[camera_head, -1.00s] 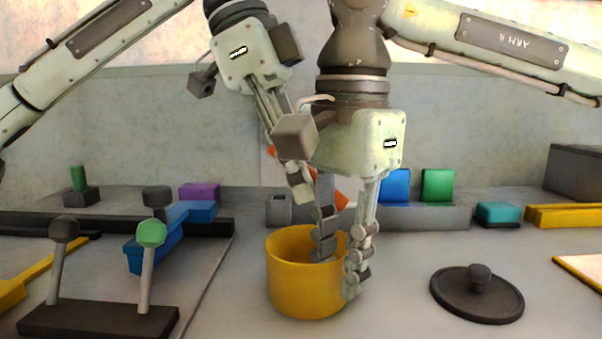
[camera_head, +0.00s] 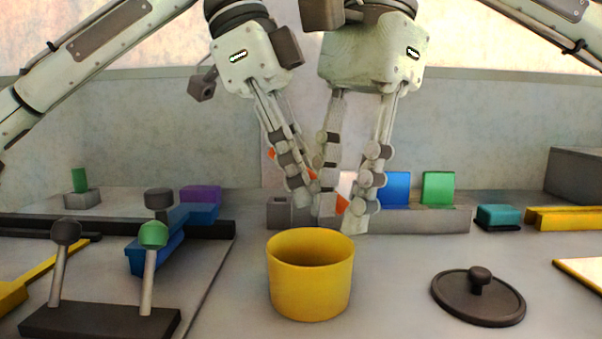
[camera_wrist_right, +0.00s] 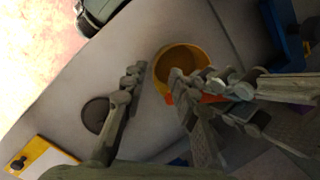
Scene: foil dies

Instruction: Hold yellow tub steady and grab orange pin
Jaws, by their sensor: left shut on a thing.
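The yellow tub (camera_head: 310,290) stands upright and open on the table at the front middle. It also shows in the right wrist view (camera_wrist_right: 160,62). My left gripper (camera_head: 306,200) is shut on the orange pin (camera_head: 342,204), which slants behind the fingers, partly hidden; orange also shows in the right wrist view (camera_wrist_right: 213,98). My right gripper (camera_head: 339,222) is open, with its fingers apart above and behind the tub, not touching it. Its fingers overlap the left fingers and the pin in the head view.
A dark round lid (camera_head: 478,303) with a knob lies right of the tub. A lever stand (camera_head: 100,322) is at the front left. Blue (camera_head: 396,187) and green (camera_head: 438,187) blocks stand in a grey rack (camera_head: 430,219) behind. Table around the tub is clear.

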